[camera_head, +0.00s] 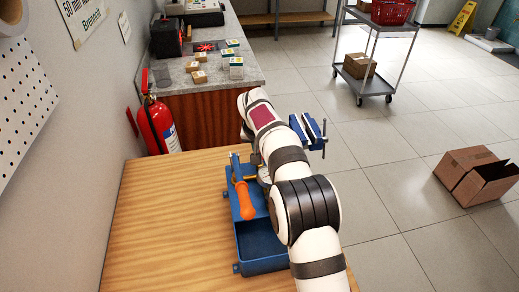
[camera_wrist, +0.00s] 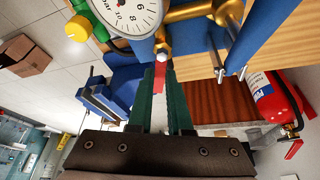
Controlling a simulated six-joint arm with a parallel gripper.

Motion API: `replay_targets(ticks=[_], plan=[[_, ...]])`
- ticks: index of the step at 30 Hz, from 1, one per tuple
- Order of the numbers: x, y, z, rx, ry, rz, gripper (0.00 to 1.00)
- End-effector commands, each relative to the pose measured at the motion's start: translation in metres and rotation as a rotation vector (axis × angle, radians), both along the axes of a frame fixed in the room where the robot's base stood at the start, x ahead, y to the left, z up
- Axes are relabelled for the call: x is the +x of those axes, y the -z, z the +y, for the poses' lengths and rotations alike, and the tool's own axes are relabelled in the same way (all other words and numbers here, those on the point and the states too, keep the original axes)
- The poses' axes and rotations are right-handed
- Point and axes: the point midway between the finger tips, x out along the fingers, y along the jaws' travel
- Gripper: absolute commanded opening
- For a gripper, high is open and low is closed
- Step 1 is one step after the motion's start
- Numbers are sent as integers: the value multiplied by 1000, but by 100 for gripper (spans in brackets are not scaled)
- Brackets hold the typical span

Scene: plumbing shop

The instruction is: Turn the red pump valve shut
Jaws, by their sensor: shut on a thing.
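The red pump valve (camera_wrist: 160,76) shows in the wrist view as a short red lever between the green fingertips. My gripper (camera_wrist: 162,88) is shut on it. The lever hangs by a brass fitting (camera_wrist: 188,38) next to the round pressure gauge (camera_wrist: 128,12). In the head view the pump is a blue open tank (camera_head: 262,243) with an orange-gripped pump handle (camera_head: 245,198), on the wooden bench. My arm hides the valve and my fingers there.
The wooden bench (camera_head: 165,225) is clear left of the tank. A blue vise (camera_head: 313,133) is beyond my arm, on the right. A red fire extinguisher (camera_head: 158,122) stands by the wall. A counter (camera_head: 190,82) holds small boxes.

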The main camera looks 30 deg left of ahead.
Motion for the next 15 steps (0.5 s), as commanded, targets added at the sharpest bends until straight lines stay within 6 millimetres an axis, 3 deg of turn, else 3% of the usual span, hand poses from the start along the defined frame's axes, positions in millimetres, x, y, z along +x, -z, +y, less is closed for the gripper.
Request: replay_targets(ticks=[15], plan=[[2, 0, -6, 2, 415, -1, 0]])
